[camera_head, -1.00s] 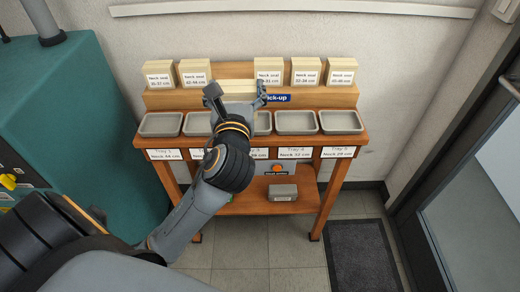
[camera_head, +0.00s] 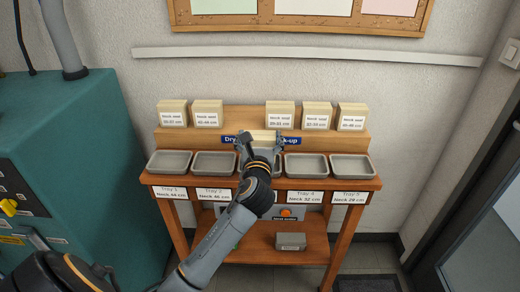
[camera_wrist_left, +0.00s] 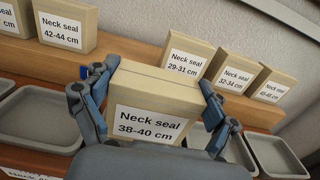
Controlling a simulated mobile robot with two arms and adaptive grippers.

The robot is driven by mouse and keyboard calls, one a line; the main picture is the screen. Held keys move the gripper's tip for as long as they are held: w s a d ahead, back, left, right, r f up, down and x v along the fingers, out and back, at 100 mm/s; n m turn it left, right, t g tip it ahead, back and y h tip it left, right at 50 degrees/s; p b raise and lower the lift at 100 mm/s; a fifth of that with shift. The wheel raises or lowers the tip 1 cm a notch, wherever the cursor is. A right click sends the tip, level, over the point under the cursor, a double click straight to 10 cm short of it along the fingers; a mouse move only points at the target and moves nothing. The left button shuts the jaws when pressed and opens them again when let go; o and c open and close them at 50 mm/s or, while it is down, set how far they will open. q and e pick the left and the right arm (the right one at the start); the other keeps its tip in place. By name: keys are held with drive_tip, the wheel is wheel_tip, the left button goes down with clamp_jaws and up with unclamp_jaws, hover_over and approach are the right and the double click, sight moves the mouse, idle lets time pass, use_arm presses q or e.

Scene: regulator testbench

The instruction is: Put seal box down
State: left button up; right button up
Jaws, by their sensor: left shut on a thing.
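My left gripper (camera_head: 262,146) is shut on a cream seal box (camera_wrist_left: 150,105) labelled "Neck seal 38-40 cm". The left wrist view shows a blue-grey finger on each side of the box. The box is in front of the wooden shelf step (camera_head: 235,117), above the row of trays. In the head view the gripper partly hides the box (camera_head: 264,133). More neck seal boxes stand on the step: two at the left (camera_head: 207,113) and three at the right (camera_head: 280,114), with a gap between these groups. My right gripper is not in view.
Several grey trays (camera_head: 214,164) line the front of the wooden stand (camera_head: 365,184), and my arm hides part of the middle one. A grey box (camera_head: 291,241) sits on the lower shelf. A teal machine (camera_head: 95,150) stands at the left.

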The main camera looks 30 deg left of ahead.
use_arm(q)
drive_tip(key=shift+w+a+f, duration=0.15)
drive_tip(key=shift+w+f, duration=0.2)
drive_tip(key=shift+f, duration=0.15)
wheel_tip(320, 180, down, 3)
drive_tip(key=shift+r+b, duration=0.1)
drive_tip(key=shift+b, duration=0.35)
drive_tip(key=o, duration=0.8)
drive_tip(key=shift+o, duration=1.1)
